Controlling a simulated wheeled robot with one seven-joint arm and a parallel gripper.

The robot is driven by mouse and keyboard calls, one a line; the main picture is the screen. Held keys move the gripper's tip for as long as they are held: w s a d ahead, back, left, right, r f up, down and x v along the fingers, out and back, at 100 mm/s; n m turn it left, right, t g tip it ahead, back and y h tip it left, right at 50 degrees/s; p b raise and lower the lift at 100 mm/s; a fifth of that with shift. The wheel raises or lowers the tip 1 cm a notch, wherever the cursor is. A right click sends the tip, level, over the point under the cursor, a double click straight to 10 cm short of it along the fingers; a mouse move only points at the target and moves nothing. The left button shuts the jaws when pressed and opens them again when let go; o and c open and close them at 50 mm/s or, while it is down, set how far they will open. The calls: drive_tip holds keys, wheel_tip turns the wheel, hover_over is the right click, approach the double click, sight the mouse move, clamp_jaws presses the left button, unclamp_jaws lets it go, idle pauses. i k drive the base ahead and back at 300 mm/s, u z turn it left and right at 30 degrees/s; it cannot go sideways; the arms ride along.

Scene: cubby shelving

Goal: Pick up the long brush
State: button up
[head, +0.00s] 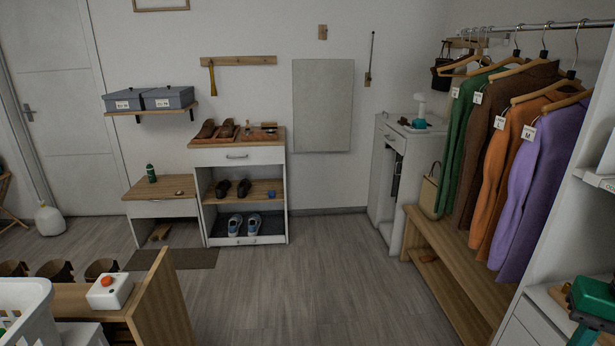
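I cannot single out the long brush with certainty. Several small brown items, too small to make out, lie on the wooden top of the white shoe cabinet (214,158), right of a pair of brown shoes (207,129); one of them (268,126) has a reddish-brown top. A thin, long-handled item (371,58) hangs upright on the back wall, right of the grey panel. A yellowish-brown long item (211,77) hangs from a wooden wall rail (238,61). My gripper is not in view.
A low wooden-topped cabinet (135,209) stands left of the shoe cabinet. Hanging clothes (545,170) and a wooden bench (445,275) line the right. A wooden unit with a white basket (22,300) fills the near left. The middle floor (305,285) is clear.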

sight(264, 126)
drive_tip(key=i, duration=2.6)
drive_tip(key=u, duration=0.8)
drive_tip(key=i, duration=1)
drive_tip(key=z, duration=0.05)
